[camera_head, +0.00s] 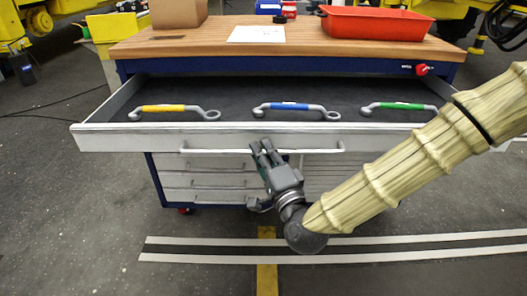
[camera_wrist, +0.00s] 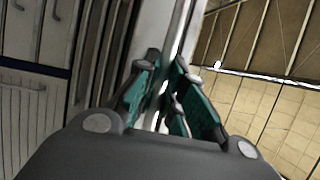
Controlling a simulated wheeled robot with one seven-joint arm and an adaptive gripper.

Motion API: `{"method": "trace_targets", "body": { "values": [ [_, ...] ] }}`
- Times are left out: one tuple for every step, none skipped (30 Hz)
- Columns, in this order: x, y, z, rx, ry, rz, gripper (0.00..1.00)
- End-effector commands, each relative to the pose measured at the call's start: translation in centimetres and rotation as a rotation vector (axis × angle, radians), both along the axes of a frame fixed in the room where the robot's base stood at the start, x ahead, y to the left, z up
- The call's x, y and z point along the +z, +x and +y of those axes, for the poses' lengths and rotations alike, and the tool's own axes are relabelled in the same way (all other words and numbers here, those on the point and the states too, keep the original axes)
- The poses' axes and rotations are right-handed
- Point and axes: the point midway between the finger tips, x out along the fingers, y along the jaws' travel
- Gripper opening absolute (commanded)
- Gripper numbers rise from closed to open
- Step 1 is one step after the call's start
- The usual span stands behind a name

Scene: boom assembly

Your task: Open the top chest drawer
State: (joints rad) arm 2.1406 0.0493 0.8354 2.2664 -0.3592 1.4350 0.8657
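The top chest drawer (camera_head: 100,131) is pulled far out towards me, and its dark inside shows. Its long light handle (camera_head: 320,151) runs across the front panel. My gripper (camera_head: 262,146) is at the middle of this handle, with its fingertips close to the drawer front. In the wrist view, the fingers (camera_wrist: 166,68) stand on either side of a narrow pale strip that looks like the handle, and they look closed on it. The exact contact is partly hidden by the fingers.
Wrenches with yellow (camera_head: 163,108), blue (camera_head: 290,106) and green (camera_head: 400,106) grips lie in the drawer. A red bin (camera_head: 375,24), a cardboard box (camera_head: 178,12) and a white sheet (camera_head: 257,34) are on the wooden top (camera_head: 215,48). Lower drawers (camera_head: 205,181) are shut. The floor in front is clear.

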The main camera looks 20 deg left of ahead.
Motion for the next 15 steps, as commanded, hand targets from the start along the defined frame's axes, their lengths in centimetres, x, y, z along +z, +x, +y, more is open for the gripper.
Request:
{"method": "trace_targets", "body": {
  "values": [
    [-0.02, -0.02, 0.04, 0.001, 0.000, 0.000, 0.21],
    [-0.02, -0.01, 0.03, 0.001, 0.000, 0.000, 0.27],
    [-0.02, -0.01, 0.03, 0.000, 0.000, 0.000, 0.33],
    [-0.01, 0.00, 0.03, 0.000, 0.000, 0.000, 0.33],
    [-0.02, 0.01, 0.02, 0.000, 0.000, 0.000, 0.33],
    [-0.02, 0.02, 0.02, 0.000, 0.000, 0.000, 0.33],
    [-0.01, 0.02, 0.01, 0.000, 0.000, 0.000, 0.33],
    [-0.01, 0.02, 0.01, 0.000, 0.000, 0.000, 0.33],
    [0.00, 0.03, 0.00, -0.001, 0.000, 0.000, 0.33],
    [0.00, 0.04, -0.01, -0.001, 0.000, 0.000, 0.33],
    [0.00, 0.04, -0.01, -0.001, 0.000, 0.000, 0.33],
    [-0.01, 0.02, -0.03, -0.001, 0.000, 0.000, 0.33],
    [-0.03, -0.01, -0.08, -0.001, 0.000, 0.000, 0.33],
    [-0.06, -0.08, -0.16, -0.001, 0.000, 0.000, 0.33],
    [-0.11, -0.22, -0.31, -0.001, 0.000, 0.001, 0.33]
  ]
}}
